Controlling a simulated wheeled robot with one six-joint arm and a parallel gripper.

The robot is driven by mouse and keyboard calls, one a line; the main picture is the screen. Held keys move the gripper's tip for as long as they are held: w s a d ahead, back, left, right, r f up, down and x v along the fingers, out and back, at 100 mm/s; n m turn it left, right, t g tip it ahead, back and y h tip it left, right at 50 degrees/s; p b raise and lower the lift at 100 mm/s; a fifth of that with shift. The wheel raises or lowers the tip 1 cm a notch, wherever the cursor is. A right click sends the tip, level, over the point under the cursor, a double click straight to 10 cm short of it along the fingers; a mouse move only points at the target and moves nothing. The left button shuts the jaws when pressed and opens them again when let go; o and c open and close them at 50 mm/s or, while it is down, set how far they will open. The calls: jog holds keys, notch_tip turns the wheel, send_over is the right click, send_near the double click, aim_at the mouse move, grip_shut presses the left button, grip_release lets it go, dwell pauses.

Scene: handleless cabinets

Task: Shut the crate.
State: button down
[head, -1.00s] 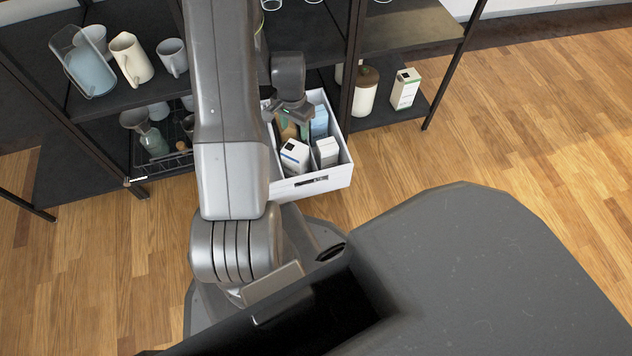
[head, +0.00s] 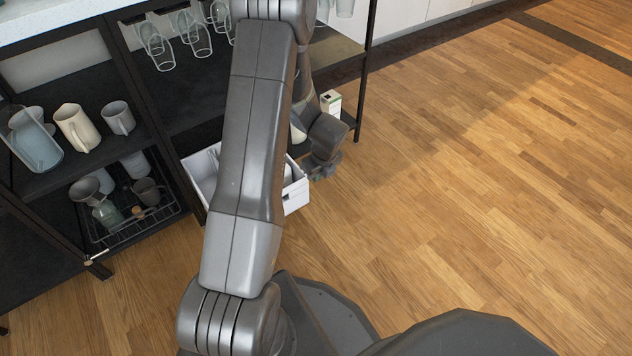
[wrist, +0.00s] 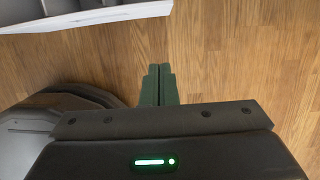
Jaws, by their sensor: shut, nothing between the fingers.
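The crate (head: 296,196) is a white open-topped box on the lower level of the dark shelf unit, sticking out past the shelf's front. My arm hides its middle and most of its contents in the head view. In the wrist view the crate's white front wall (wrist: 95,18) crosses the top left. My gripper (head: 322,170) is beside the crate's right end in the head view, with its fingers pointing down. In the wrist view the fingertips (wrist: 158,70) are together, with nothing between them, over bare floor just off the crate's wall.
The shelf unit holds a cream pitcher (head: 77,128), a grey mug (head: 118,118) and a wire rack (head: 130,222). A white carton (head: 331,102) stands on the lower shelf behind my gripper. The wooden floor (head: 460,180) to the right is clear.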

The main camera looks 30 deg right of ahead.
jog(key=w+f+b, duration=0.5)
jog(key=w+f, duration=0.1)
jog(key=f, duration=0.2)
jog(key=shift+a+f, duration=0.3)
jog(key=shift+f, duration=0.05)
jog(key=shift+w, duration=0.2)
